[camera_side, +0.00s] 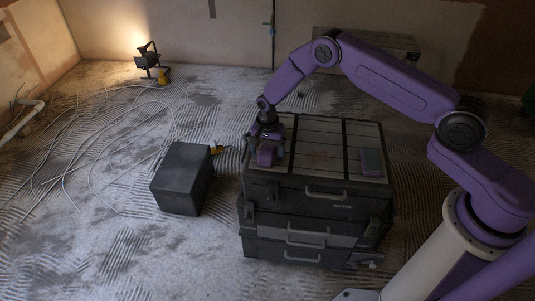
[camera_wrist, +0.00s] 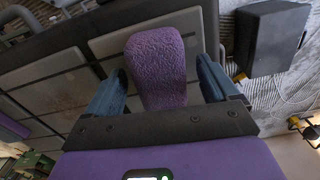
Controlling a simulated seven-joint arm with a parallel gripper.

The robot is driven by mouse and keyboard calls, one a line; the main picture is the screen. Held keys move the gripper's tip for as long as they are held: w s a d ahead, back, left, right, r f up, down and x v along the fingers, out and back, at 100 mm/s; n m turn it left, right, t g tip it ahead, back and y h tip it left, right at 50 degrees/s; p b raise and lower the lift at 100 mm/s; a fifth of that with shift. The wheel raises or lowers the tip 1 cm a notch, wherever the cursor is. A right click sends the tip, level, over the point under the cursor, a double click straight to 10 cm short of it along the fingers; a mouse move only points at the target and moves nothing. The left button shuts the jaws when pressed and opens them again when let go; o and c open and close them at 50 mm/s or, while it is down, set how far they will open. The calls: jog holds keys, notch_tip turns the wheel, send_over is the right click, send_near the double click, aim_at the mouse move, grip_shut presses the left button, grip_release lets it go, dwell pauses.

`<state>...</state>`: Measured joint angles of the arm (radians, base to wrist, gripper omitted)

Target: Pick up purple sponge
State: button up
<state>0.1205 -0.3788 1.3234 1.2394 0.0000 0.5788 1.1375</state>
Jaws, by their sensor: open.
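The purple sponge (camera_wrist: 157,65), rounded and rough-textured, lies between my gripper's two blue fingers in the wrist view. My gripper (camera_wrist: 161,72) is open, with a finger on each side of the sponge. A narrow gap shows at the right finger; the left finger is very close, and I cannot tell if it touches. In the side view my gripper (camera_side: 267,147) is low over the left part of the dark toolbox lid. The sponge (camera_side: 267,157) shows there as a purple patch under the gripper, partly hidden by it.
The stacked toolbox (camera_side: 313,215) has a ribbed, panelled lid. A flat block with a grey top and purplish edge (camera_side: 371,163) lies at the lid's right. A dark box (camera_side: 182,178) stands on the floor to the left. A lit work lamp (camera_side: 149,60) and loose cables (camera_side: 100,135) are farther off.

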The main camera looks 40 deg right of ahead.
jog(key=c, duration=1)
jog(key=shift+c, duration=0.2)
jog(key=shift+r, duration=0.1)
jog(key=shift+r, duration=0.55)
jog(key=s+d+r, duration=0.2)
jog(key=s+r, duration=0.9)
jog(key=s, duration=0.2)
jog(key=shift+s+d+r, duration=0.2)
jog(key=shift+s+r, duration=0.2)
